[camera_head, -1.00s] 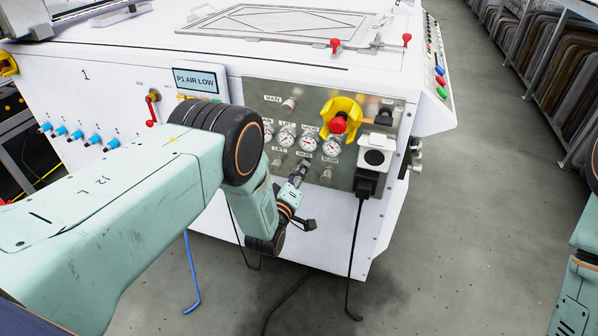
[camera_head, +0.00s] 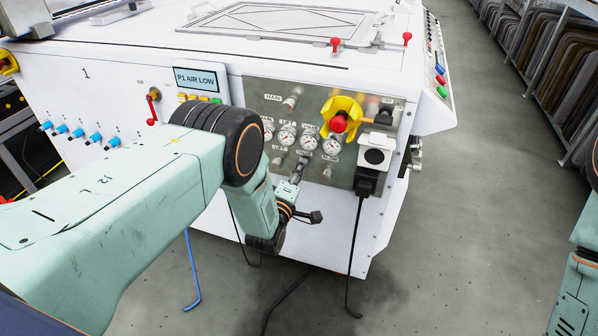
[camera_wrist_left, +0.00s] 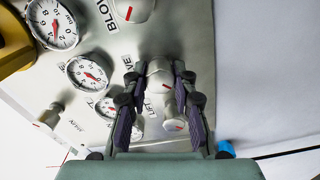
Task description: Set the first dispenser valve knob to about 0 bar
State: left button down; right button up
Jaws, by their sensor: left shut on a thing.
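My left gripper (camera_wrist_left: 158,85) is shut on a silver knob (camera_wrist_left: 159,68), the valve knob, on the grey control panel (camera_head: 255,90). In the wrist view its dark fingers lie on both sides of the knob, beside a label ending in "VE". In the head view the left gripper (camera_head: 301,166) reaches the panel's lower knob row. The dial gauge (camera_wrist_left: 88,73) beside the knob has a red needle, but I cannot read it exactly. The right gripper is not in view; only parts of my right arm show at the right edge.
A knob by the "LIFT" label (camera_wrist_left: 172,124) and a "BLOW" knob (camera_wrist_left: 133,9) sit close to the left fingers. A red knob on a yellow mount (camera_head: 338,123) and a black plug with cable (camera_head: 367,183) are right of the gripper. A screen (camera_head: 195,80) reads "P1 AIR LOW".

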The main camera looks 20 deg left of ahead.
pick_arm(q)
jog(key=shift+f, duration=0.1)
jog(key=c, duration=1.1)
grip_release()
jog(key=shift+o, duration=0.2)
jog(key=s, duration=1.2)
jog(key=shift+a, duration=0.2)
